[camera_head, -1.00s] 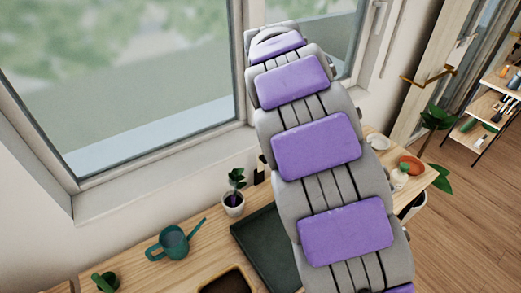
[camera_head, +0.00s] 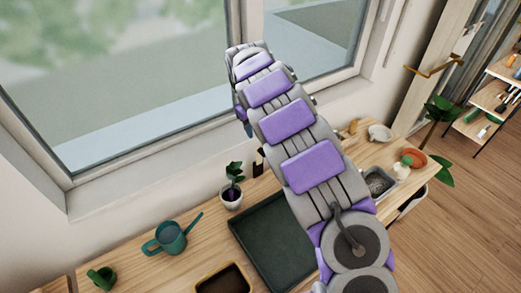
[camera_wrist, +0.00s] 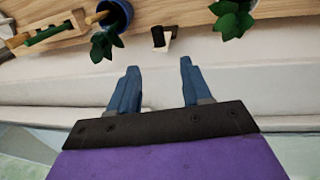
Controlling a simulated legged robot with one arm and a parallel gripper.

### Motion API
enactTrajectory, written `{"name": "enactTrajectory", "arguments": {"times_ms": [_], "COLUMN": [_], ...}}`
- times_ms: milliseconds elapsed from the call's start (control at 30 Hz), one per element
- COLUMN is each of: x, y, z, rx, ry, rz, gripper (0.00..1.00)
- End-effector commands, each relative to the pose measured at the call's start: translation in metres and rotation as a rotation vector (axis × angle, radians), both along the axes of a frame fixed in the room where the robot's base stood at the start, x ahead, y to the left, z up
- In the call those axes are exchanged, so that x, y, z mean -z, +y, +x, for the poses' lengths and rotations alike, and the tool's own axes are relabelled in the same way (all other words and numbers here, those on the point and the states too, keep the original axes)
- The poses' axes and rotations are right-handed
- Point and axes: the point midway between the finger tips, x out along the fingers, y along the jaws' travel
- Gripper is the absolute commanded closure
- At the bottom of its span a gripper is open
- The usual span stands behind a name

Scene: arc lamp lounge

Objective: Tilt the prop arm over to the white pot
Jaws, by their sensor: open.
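A white pot (camera_head: 231,199) with a dark-leaved plant stands on the wooden bench below the window in the head view. What looks like its plant (camera_wrist: 232,18) shows at the top right of the wrist view. A wooden piece with a green bar (camera_wrist: 45,33), possibly the prop arm, lies at the top left there, beside a blue pot (camera_wrist: 118,14) with a plant. I cannot tell for certain which part is the prop arm; my arm hides much of that area in the head view. My gripper (camera_wrist: 160,66) is open and empty, apart from these things, with the pale sill behind it.
A dark green tray (camera_head: 255,235), a teal watering can (camera_head: 171,238) and a green mug (camera_head: 103,278) stand on the bench. A small black-and-white item (camera_wrist: 160,38) stands between the plants. A grey basin (camera_head: 378,182) and terracotta dish (camera_head: 415,158) are at right.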

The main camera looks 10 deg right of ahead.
Motion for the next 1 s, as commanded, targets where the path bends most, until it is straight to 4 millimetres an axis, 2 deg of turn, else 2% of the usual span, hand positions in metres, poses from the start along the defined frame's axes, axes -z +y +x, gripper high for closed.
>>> {"name": "enactTrajectory", "arguments": {"times_ms": [33,300,500,700,1000], "x": [0.012,0.066,0.097,0.112,0.114], "y": [-0.003,-0.010,-0.014,-0.016,-0.017], "z": [0.000,0.003,0.005,0.006,0.006], "rx": [0.003,0.002,0.002,0.001,0.001], "ry": [0.004,0.005,0.002,0.002,0.000], "rz": [0.000,0.000,0.000,-0.001,0.000], "gripper": [0.51,0.51,0.51,0.51,0.51]}}
